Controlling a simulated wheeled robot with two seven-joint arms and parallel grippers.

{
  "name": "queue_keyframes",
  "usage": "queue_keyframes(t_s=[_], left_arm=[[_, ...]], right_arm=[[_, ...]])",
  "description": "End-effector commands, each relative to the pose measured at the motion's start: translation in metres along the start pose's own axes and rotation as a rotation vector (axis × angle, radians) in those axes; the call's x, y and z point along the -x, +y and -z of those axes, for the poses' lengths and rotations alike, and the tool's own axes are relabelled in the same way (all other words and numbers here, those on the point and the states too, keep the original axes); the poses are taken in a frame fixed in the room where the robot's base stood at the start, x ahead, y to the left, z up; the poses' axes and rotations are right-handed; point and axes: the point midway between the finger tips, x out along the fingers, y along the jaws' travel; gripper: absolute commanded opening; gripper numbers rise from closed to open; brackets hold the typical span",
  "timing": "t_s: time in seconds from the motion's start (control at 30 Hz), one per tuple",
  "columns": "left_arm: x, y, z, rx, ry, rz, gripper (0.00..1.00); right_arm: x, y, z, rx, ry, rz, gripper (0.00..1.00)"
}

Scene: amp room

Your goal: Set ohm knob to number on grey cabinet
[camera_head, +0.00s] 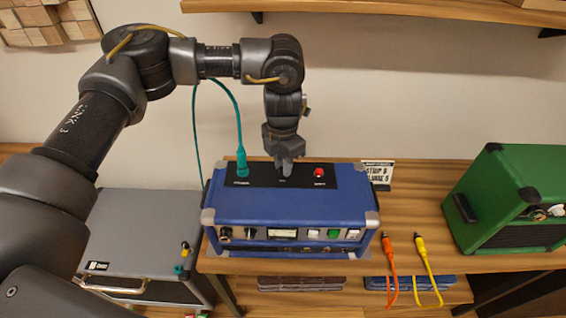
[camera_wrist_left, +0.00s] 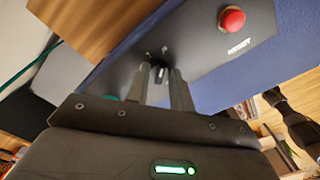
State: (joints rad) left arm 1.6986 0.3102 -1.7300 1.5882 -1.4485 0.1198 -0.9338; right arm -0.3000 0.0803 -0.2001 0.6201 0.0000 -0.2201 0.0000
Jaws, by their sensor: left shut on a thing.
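The blue amplifier (camera_head: 290,205) stands on the wooden bench, with a black panel on its top. My left gripper (camera_head: 285,168) reaches down from above to the middle of that panel. In the left wrist view its two fingers (camera_wrist_left: 159,78) are closed around the small dark ohm knob (camera_wrist_left: 158,72). The knob's setting cannot be read; the fingers partly cover it. The grey cabinet (camera_head: 140,232) stands lower, left of the amplifier. It carries a small dark label (camera_head: 97,266) on its front edge, too small to read. My right gripper is not in view.
A teal plug (camera_head: 241,162) with a cable stands on the panel's left, and a red button (camera_head: 319,172) on its right. Orange (camera_head: 390,268) and yellow (camera_head: 428,268) cables lie at the front; a green amplifier (camera_head: 500,195) is at right.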

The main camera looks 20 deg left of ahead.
Motion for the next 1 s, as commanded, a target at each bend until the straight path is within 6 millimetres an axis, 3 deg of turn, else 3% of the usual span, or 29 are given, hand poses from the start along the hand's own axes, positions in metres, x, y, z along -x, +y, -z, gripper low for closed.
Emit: queue_keyframes(t_s=[0.1,0.13,0.3,0.67,1.0], left_arm=[[0.0,0.001,0.001,0.001,0.002,-0.002,0.0],[0.0,0.001,0.001,0.001,0.002,-0.002,0.24],[0.0,0.001,0.0,0.001,0.001,-0.001,0.45],[0.006,0.001,-0.001,0.0,-0.002,-0.002,0.45],[0.068,0.001,-0.001,0.001,-0.003,-0.005,0.45]], right_arm=[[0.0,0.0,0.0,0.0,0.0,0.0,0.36],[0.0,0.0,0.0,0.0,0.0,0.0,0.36],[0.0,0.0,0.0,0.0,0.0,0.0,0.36],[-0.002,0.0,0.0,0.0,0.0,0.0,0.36],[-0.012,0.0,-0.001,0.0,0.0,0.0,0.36]])
